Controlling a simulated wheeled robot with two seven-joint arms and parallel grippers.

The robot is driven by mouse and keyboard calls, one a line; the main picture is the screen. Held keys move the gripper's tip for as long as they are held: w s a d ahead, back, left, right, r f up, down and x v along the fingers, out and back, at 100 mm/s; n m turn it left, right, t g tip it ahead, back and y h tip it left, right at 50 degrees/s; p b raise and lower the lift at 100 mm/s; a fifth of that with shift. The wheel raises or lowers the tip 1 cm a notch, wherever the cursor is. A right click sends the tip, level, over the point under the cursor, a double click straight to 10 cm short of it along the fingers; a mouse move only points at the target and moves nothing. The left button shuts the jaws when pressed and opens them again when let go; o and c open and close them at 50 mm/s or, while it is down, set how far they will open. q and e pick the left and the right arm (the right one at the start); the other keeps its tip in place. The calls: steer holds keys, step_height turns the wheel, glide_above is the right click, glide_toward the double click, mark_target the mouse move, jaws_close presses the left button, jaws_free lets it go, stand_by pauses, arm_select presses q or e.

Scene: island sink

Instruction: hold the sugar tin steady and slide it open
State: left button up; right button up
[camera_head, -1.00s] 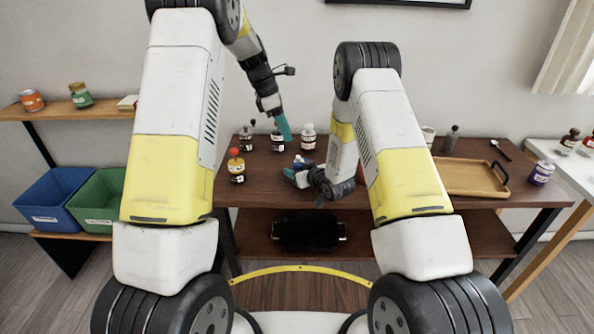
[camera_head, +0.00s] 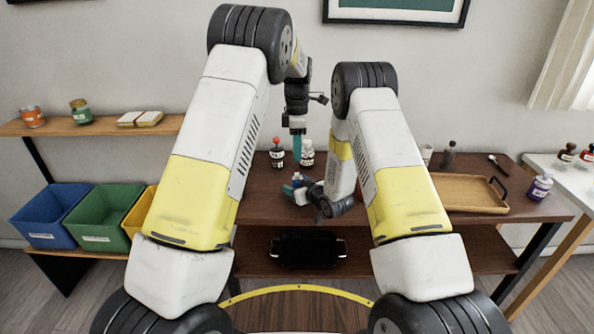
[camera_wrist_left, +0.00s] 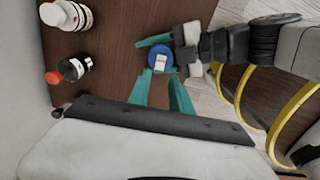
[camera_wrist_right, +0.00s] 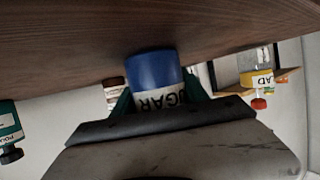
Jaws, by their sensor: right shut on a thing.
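The sugar tin (camera_head: 297,179) has a blue lid and a white label; it stands over the wooden table. In the right wrist view the tin (camera_wrist_right: 153,72) shows its label upside down. My right gripper (camera_head: 293,190) is shut on the tin's body from the side. In the left wrist view the round blue lid (camera_wrist_left: 160,54) lies just beyond the left fingers, with a white label on top. My left gripper (camera_head: 297,160) points down above the tin, open and empty; its teal fingers (camera_wrist_left: 161,80) are apart and not around the lid.
A red-capped jar (camera_head: 277,157) and a white-capped bottle (camera_head: 307,156) stand behind the tin. A wooden tray (camera_head: 465,192) lies to the right. Blue (camera_head: 45,222) and green (camera_head: 103,220) bins stand at the left. A black object (camera_head: 308,248) sits on the lower shelf.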

mark_target(297, 173)
arm_select(q)
step_height(297, 173, down, 7)
steer(key=shift+f, duration=0.2)
jaws_close()
stand_by(1.5)
